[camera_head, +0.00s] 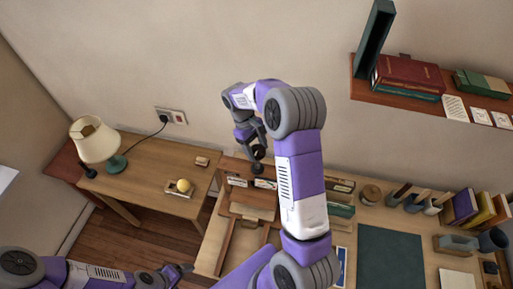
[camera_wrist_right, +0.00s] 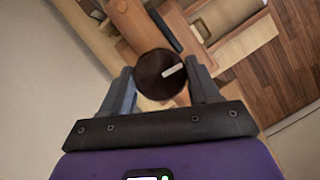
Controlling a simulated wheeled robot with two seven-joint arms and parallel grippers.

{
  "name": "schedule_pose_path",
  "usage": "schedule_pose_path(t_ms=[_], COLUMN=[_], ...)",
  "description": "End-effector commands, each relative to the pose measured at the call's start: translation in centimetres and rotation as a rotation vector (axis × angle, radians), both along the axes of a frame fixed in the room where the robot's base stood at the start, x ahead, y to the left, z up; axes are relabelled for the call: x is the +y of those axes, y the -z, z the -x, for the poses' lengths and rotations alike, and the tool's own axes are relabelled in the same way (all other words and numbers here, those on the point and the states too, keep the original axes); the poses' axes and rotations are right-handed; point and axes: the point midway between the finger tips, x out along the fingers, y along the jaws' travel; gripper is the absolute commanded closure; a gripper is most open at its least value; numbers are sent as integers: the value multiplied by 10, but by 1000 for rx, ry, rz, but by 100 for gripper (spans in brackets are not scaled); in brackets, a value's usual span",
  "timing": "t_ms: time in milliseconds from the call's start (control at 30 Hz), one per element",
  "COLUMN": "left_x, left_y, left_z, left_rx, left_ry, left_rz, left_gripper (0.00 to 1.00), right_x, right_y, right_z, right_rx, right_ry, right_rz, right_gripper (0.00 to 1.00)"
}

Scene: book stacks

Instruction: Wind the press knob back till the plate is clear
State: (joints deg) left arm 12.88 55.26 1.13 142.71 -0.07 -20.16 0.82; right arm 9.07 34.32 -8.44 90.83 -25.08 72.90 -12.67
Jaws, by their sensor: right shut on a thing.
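The press knob (camera_wrist_right: 157,82) is dark, round and has a short white mark; in the right wrist view it sits between the fingers of my right gripper (camera_wrist_right: 162,92). In the head view the knob (camera_head: 258,153) is a small dark ball at the end of my right gripper (camera_head: 256,146), which is shut on it. Wooden press parts (camera_head: 252,211) lie below it; my right arm hides some of them, and I cannot tell how the plate stands. My left gripper (camera_head: 178,270) is low at the left, away from the press; its fingers are too small to read.
A green mat (camera_head: 391,258) lies on the desk right of my arm. Books and tool holders line the right; a book shelf (camera_head: 415,98) hangs above. Floor shows between the tables.

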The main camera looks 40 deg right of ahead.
Motion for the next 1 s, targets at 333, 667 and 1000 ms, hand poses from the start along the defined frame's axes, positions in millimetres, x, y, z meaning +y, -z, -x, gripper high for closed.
schedule_pose_path(t_ms=[333, 667, 1000], left_x=[0, 0, 0], left_y=[0, 3, 5], left_z=[0, 0, 0], left_rx=[0, 0, 0], left_ry=[0, 0, 0], left_rz=[0, 0, 0], left_gripper=[15, 15, 15], right_x=[1, 3, 7], right_y=[2, -24, -65], right_z=[1, -11, -28], right_rx=[3, -5, 1], right_ry=[1, -1, -1], right_rz=[-4, -2, -3], right_gripper=[15, 15, 15])
